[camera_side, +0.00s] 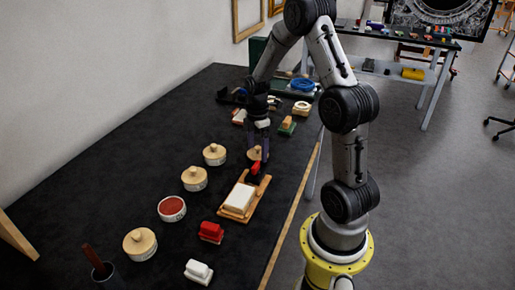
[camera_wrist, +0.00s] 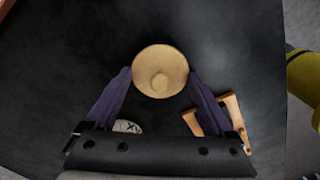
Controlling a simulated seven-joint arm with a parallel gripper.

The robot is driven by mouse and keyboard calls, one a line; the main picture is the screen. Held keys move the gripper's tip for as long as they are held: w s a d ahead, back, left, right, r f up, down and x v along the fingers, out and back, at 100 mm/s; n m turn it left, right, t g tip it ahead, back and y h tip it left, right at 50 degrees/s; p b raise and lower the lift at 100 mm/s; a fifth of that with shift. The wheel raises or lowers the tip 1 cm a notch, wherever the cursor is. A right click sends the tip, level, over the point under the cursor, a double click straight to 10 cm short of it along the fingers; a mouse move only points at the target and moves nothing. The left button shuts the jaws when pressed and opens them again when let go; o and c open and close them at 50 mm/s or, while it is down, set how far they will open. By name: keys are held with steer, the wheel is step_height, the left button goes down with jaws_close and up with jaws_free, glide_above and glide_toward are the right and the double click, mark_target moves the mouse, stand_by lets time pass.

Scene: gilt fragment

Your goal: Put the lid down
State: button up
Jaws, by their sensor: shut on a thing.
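My gripper (camera_side: 258,152) is shut on a round pale wooden lid with a knob. The lid (camera_wrist: 160,72) sits between the two dark fingertips in the wrist view, seen from above. In the side view the lid (camera_side: 252,154) shows partly behind the fingers, just beyond the far end of a wooden tray. I cannot tell whether it touches the black table. An open white pot with red contents (camera_side: 172,208) stands on the table, nearer the side camera. Three similar pots wear wooden lids: one at the front (camera_side: 140,243), one in the middle (camera_side: 194,179), one farther back (camera_side: 215,155).
The wooden tray (camera_side: 227,213) holds a white block (camera_side: 240,198), with a red object (camera_side: 256,171) at its far end. A red item (camera_side: 211,231), a white item (camera_side: 198,271) and a dark cup (camera_side: 105,275) stand nearer. Several small items lie at the back. The table's left side is clear.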

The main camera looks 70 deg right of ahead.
mark_target(257, 147)
steer(key=shift+f, duration=0.15)
steer(key=o, duration=1)
steer(key=shift+o, duration=0.2)
step_height(257, 147, up, 12)
steer(key=s+a+r+m+t+h, duration=0.1)
steer(key=s+a+r+m, duration=0.1)
steer(key=a+r, duration=0.35)
steer(key=s+a+r+m+t, duration=0.1)
steer(key=a+r+m, duration=0.1)
steer(key=a, duration=0.6)
steer(key=s+a+m+t+y, duration=0.1)
steer(key=s+a+m+t, duration=0.2)
steer(key=s+a+m, duration=0.3)
steer(key=shift+s+a+r+m+t, duration=0.2)
steer(key=shift+s+a+m+t, duration=0.15)
steer(key=shift+s+a, duration=1.8)
